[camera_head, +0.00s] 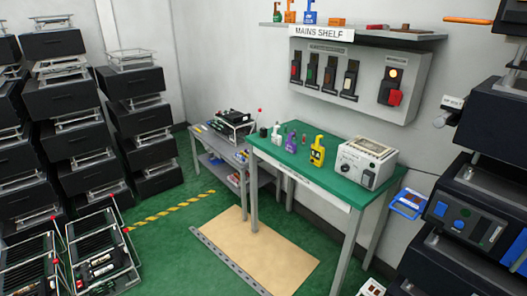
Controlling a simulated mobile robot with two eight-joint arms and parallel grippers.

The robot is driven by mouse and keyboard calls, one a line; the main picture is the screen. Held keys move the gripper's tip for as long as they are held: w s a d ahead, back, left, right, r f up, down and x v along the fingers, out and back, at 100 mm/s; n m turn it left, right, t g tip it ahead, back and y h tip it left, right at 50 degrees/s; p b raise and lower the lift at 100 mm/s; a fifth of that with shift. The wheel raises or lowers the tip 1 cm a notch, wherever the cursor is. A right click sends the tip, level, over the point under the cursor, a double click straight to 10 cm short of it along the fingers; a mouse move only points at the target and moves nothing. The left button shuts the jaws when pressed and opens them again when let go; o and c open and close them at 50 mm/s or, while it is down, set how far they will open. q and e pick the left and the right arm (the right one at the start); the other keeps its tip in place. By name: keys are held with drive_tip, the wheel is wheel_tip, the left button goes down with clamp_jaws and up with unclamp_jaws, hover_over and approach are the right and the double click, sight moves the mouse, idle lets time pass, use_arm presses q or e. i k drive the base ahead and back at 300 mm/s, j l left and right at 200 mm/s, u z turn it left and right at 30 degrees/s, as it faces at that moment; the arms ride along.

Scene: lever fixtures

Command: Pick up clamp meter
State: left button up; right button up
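A yellow and black hand-held device, which looks like the clamp meter (317,151), stands upright on the green-topped table (300,172), near its middle. It is just left of a white boxy instrument (366,161) and apart from it. Blue and orange devices of similar shape stand on the shelf above, too small to identify surely. Neither of my grippers shows in this view.
Small items, including a purple one (291,140), stand left on the table. A panel with levers (348,80) hangs on the wall under the mains shelf (360,33). Dark equipment (480,215) crowds the right. A tan mat (262,250) lies on the floor before the table.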

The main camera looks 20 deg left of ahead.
sight(317, 153)
drive_tip(key=u, duration=0.1)
drive_tip(key=z, duration=2.65)
drive_tip(key=u, duration=2.65)
drive_tip(key=i+j, duration=0.2)
drive_tip(key=i+j+u, duration=0.15)
drive_tip(key=i, duration=0.25)
drive_tip(key=j, duration=0.05)
